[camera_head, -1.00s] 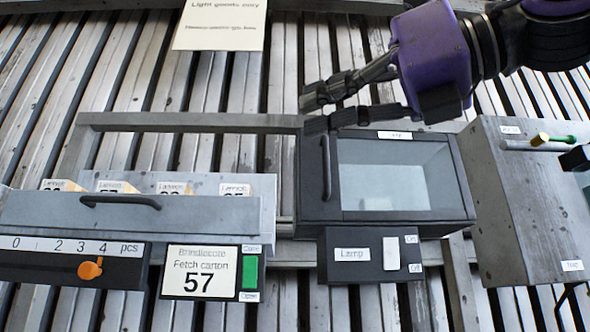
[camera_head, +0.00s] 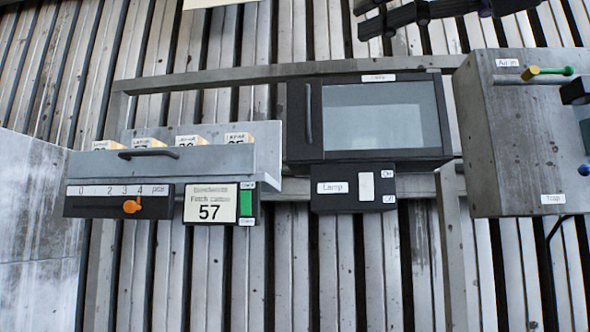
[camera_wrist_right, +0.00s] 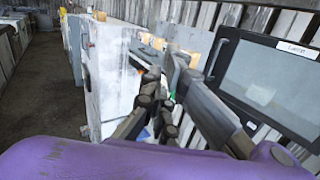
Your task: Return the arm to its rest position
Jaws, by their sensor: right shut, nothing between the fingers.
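My right gripper (camera_head: 372,16) shows at the top edge of the head view, with its dark fingers pointing left. It is shut and empty, above and apart from the glass-fronted lamp cabinet (camera_head: 296,118). The rest of the right arm is mostly cut off by the frame edge. In the right wrist view the dark finger links (camera_wrist_right: 160,92) stand in front of my purple gripper body, with the cabinet's glass door (camera_wrist_right: 270,85) to the right. My left gripper is in neither view.
A grey drawer bin (camera_head: 220,160) with several labelled cartons is left of the cabinet, above an orange-knob selector (camera_head: 132,205) and a "57" display (camera_head: 210,204). A grey box (camera_head: 510,130) with green and yellow fittings is at right. A pale panel (camera_head: 40,230) is at left.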

